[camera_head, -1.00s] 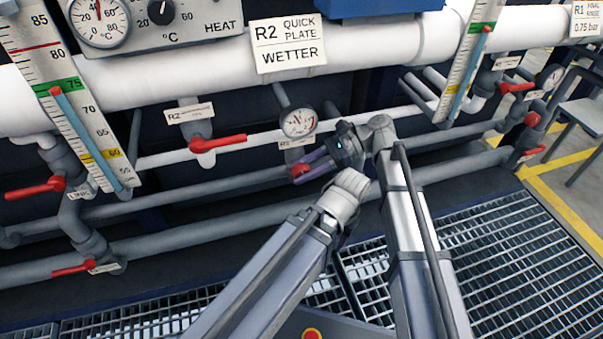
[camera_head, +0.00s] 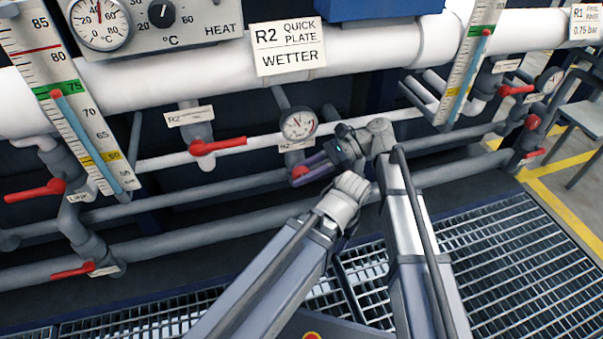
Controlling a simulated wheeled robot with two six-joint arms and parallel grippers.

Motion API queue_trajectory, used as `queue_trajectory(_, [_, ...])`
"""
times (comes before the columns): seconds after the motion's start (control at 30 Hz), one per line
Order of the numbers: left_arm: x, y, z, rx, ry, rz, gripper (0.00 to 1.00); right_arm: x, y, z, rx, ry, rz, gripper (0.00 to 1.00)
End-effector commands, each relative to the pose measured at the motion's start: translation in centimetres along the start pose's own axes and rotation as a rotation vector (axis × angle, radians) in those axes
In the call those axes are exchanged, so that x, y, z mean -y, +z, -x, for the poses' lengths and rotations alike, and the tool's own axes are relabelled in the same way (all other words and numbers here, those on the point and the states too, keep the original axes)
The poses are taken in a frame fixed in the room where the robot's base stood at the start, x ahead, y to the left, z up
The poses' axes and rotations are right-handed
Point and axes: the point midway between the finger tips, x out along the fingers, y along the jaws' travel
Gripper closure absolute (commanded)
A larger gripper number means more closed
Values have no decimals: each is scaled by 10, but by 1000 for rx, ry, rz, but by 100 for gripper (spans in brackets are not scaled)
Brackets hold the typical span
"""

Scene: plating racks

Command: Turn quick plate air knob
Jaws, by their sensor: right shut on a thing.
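The red air knob (camera_head: 297,173) sits on a pipe just below a small round gauge (camera_head: 299,124). A small label (camera_head: 297,144) between them starts with "R2"; the rest is hard to read. My right gripper (camera_head: 304,171) reaches in from the right, with its purple fingers shut on the red knob. The fingers hide part of the knob. The large sign (camera_head: 288,46) above reads "R2 QUICK PLATE WETTER".
A red lever valve (camera_head: 218,146) is left of the gauge. Red levers (camera_head: 35,191) and a tall scale (camera_head: 75,100) stand farther left. Another scale (camera_head: 470,65) is at right. White and grey pipes cross behind my gripper. Metal grating (camera_head: 500,260) covers the floor.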

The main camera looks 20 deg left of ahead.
Motion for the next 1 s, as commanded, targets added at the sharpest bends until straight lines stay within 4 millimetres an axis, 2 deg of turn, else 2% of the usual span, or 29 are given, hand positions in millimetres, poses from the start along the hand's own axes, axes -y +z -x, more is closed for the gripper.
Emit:
queue_trajectory(0.17, [-2,-1,-24,0,0,0,50,1,-8,-2,79,-2,0,100])
queue_trajectory(0.4, [-5,-2,-50,0,0,0,50,0,-5,-1,213,-1,0,100])
queue_trajectory(0.83, [-5,-3,-52,0,0,0,50,0,-1,1,247,0,0,100])
queue_trajectory(0.87, [-5,-3,-52,0,0,0,50,0,-1,1,247,0,0,64])
queue_trajectory(0.97, [-5,-2,-52,0,0,0,50,0,-1,1,246,0,0,53])
queue_trajectory(1.0, [-5,-2,-52,0,0,0,50,0,-1,1,246,0,0,52])
